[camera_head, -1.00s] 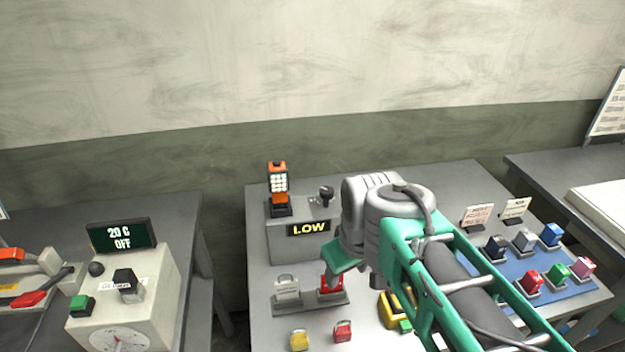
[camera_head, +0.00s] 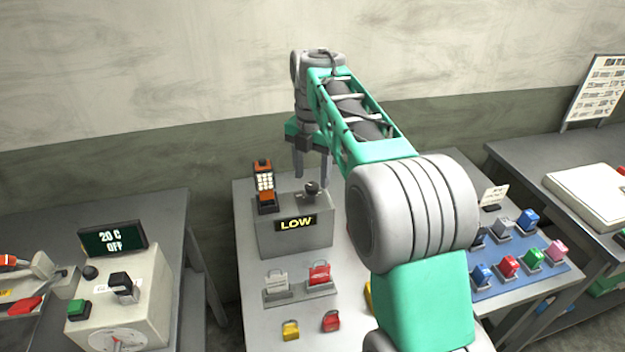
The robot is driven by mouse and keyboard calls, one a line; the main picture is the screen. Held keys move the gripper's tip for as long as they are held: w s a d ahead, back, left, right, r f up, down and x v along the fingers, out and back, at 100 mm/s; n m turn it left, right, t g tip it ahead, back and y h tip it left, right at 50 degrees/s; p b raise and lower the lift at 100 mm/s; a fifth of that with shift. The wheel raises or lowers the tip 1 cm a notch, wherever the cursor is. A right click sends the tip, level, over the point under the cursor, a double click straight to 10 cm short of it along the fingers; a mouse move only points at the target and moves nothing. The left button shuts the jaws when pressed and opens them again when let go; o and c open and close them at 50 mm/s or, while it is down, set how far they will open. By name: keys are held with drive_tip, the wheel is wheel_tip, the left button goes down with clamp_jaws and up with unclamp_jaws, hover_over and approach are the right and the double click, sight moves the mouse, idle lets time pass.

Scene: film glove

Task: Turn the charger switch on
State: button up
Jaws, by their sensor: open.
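The charger (camera_head: 294,243) is a grey box on the middle table with a lit display reading LOW. An orange handset with a pale keypad (camera_head: 264,186) stands upright in a dark cradle on its top left. A dark round-headed switch lever (camera_head: 311,188) stands on its top right. My gripper (camera_head: 312,178) is open and empty, with its fingers pointing down at the switch. The fingers appear on either side of the switch head, but I cannot tell whether they touch it.
A blue mat (camera_head: 520,283) with several coloured blocks lies right. My arm hides the table's middle right.

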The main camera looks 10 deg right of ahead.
sight(312, 193)
drive_tip(key=shift+f, duration=1.35)
drive_tip(key=shift+c, duration=0.5)
clamp_jaws()
